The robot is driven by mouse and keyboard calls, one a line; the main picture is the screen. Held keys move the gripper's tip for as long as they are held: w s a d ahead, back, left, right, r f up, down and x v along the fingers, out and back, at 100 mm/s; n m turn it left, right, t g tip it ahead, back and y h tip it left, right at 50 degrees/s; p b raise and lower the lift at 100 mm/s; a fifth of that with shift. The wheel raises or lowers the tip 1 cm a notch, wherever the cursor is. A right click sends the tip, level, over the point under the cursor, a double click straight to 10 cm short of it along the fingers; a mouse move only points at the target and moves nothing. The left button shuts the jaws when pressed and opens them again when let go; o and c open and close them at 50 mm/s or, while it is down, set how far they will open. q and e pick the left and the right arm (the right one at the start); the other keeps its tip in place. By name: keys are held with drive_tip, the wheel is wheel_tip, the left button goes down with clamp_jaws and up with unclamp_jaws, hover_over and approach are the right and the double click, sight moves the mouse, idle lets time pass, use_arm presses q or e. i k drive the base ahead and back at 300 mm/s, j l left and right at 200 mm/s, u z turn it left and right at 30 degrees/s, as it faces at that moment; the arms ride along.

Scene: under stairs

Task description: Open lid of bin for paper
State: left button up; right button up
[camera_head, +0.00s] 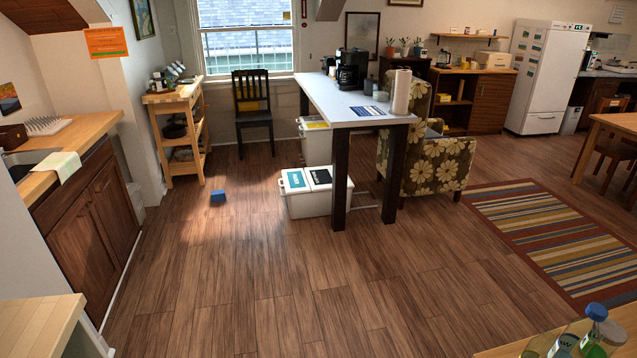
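A low white bin (317,204) stands on the wood floor at the left end of the tall white table. Its top has a panel with a teal label (295,180) on the left and a black panel (320,176) on the right. Both panels look closed. A second white bin (316,147) with a yellow label on top stands behind it, partly hidden by the table. The label words are too small to read, so I cannot tell which one is for paper. Neither of my grippers is in view.
The tall white table (345,108) has dark legs beside the bins. A small blue block (217,196) lies on the floor left of them. A flowered armchair (440,160) stands to the right. A wooden cart (178,125) is at the left. The floor in front is clear.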

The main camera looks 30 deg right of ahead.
sight(296, 182)
drive_tip(key=i+z, duration=0.4)
drive_tip(key=i, duration=0.2)
drive_tip(key=i+j+z, duration=0.2)
drive_tip(key=i+z, duration=0.25)
drive_tip(key=i, duration=0.15)
drive_tip(key=i+j, duration=0.25)
drive_tip(key=i, duration=0.25)
drive_tip(key=i+j+z, duration=0.1)
drive_tip(key=i, duration=0.4)
drive_tip(key=i+j, duration=0.65)
drive_tip(key=i, duration=0.3)
drive_tip(key=i+j+z, duration=0.1)
drive_tip(key=i+j, duration=0.2)
drive_tip(key=i, duration=0.15)
